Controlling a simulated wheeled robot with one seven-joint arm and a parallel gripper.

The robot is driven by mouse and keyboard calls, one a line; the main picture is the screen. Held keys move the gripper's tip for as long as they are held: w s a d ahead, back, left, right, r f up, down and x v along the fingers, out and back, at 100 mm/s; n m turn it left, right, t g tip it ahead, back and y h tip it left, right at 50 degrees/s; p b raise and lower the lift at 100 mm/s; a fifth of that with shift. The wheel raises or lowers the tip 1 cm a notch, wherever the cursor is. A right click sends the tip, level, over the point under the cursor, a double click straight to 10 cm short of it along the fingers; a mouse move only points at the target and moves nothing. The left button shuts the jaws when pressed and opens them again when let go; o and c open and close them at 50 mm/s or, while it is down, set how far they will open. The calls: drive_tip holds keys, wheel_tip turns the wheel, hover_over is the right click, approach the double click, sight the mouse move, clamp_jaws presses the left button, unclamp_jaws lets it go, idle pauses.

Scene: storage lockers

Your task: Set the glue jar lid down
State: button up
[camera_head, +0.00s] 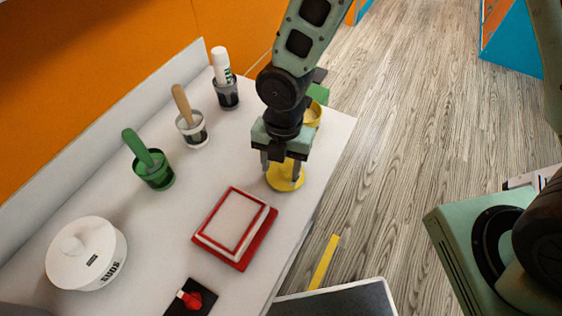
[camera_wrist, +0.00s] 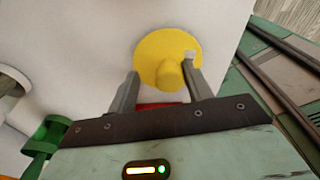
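The yellow round lid with a knob (camera_head: 284,179) lies flat on the white table near its right edge. In the wrist view the lid (camera_wrist: 152,57) is in front of my gripper (camera_wrist: 163,76), its knob between the fingers and closer to the right one. My gripper (camera_head: 281,170) points down over the lid. Its fingers are spread wider than the knob, with a clear gap on the left side. A yellow jar (camera_head: 313,115) stands behind my gripper, partly hidden by it.
On the white table (camera_head: 120,205) are a red-and-white box (camera_head: 236,225), a white round container (camera_head: 87,252), a green cup (camera_head: 154,172), a white cup with a brush (camera_head: 192,130), a dark cup (camera_head: 227,93) and a black block with a red switch (camera_head: 190,298). Wooden floor lies right.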

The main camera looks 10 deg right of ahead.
wheel_tip(320, 180, up, 12)
drive_tip(key=w, duration=0.1)
drive_tip(key=s+d+r+m, duration=0.3)
drive_tip(key=s+m, duration=0.3)
drive_tip(key=m, duration=0.5)
drive_tip(key=s+d+r+m+t, duration=0.1)
drive_tip(key=s+d+r+m, duration=0.3)
drive_tip(key=m, duration=0.8)
drive_tip(key=shift+s+d+r, duration=0.15)
drive_tip(key=shift+s+d, duration=0.4)
drive_tip(key=shift+s, duration=0.55)
